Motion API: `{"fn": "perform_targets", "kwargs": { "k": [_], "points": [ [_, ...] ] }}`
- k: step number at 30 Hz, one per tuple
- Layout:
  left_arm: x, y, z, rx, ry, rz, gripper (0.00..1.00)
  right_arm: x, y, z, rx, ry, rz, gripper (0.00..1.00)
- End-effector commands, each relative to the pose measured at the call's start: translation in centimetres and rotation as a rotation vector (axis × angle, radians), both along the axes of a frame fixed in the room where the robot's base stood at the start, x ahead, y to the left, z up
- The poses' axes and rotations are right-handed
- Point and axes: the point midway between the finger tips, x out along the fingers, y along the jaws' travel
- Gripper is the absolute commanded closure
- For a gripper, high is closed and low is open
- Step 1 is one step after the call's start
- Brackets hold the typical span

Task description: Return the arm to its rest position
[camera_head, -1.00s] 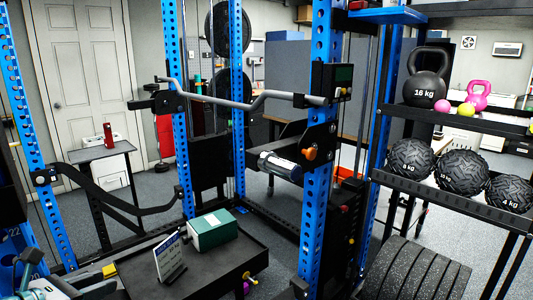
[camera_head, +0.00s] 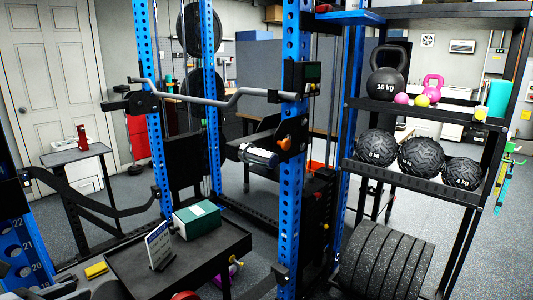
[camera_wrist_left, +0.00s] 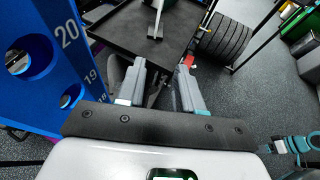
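My left gripper (camera_wrist_left: 162,68) shows in the left wrist view with its two grey fingers apart and nothing between them. Beyond its fingertips is the black tray table (camera_wrist_left: 135,30), with some space between. In the head view only dark, cut-off parts appear at the bottom left, and I cannot make out the gripper's fingers there. The blue numbered upright (camera_wrist_left: 45,50) stands close on the left of the left wrist view.
The black table (camera_head: 215,255) holds a green box (camera_head: 197,219) and a small sign (camera_head: 159,245). Blue rack posts (camera_head: 292,150) and a curved bar (camera_head: 215,98) stand behind it. A ball shelf (camera_head: 415,185) and weight plates (camera_head: 385,265) are at right. Floor shows between.

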Motion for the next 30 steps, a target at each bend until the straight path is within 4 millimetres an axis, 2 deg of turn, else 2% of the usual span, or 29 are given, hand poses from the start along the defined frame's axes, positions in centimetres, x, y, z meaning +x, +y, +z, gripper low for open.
{"fn": "perform_targets", "kwargs": {
  "k": [1,3,9,13,17,20,22,25,27,30],
  "points": [
    [0.8,-1.5,-0.3,-0.022,0.017,-0.04,0.64,0.0,0.0,0.8,0.0,-0.001,0.0,0.19],
    [1.6,-3.0,-1.5,-0.047,0.041,-0.077,0.64,0.0,0.0,1.1,0.0,-0.001,0.0,0.19],
    [2.5,-7.8,-5.6,-0.107,0.14,-0.197,0.64,0.0,0.0,1.9,0.0,-0.001,0.0,0.19],
    [1.9,-11.5,-9.3,-0.116,0.237,-0.297,0.64,0.0,0.0,2.5,0.0,-0.001,0.0,0.19],
    [-0.2,-16.0,-14.3,-0.068,0.362,-0.446,0.64,0.0,0.0,3.2,0.0,-0.001,0.0,0.19],
    [-3.9,-20.1,-19.5,0.04,0.472,-0.638,0.64,0.0,0.0,4.1,0.0,-0.001,0.0,0.19],
    [-7.6,-22.7,-23.3,0.163,0.528,-0.824,0.64,0.0,0.0,4.7,0.0,-0.001,0.0,0.19],
    [-13.8,-25.2,-28.0,0.39,0.531,-1.156,0.64,0.0,0.0,5.5,0.0,-0.001,0.0,0.19],
    [-18.4,-26.1,-30.9,0.583,0.442,-1.447,0.64,0.0,0.0,6.0,0.0,-0.001,0.0,0.19],
    [-21.9,-26.4,-33.6,0.852,0.168,-1.797,0.64,0.0,0.0,6.2,0.0,-0.001,0.0,0.19]
  ]
}}
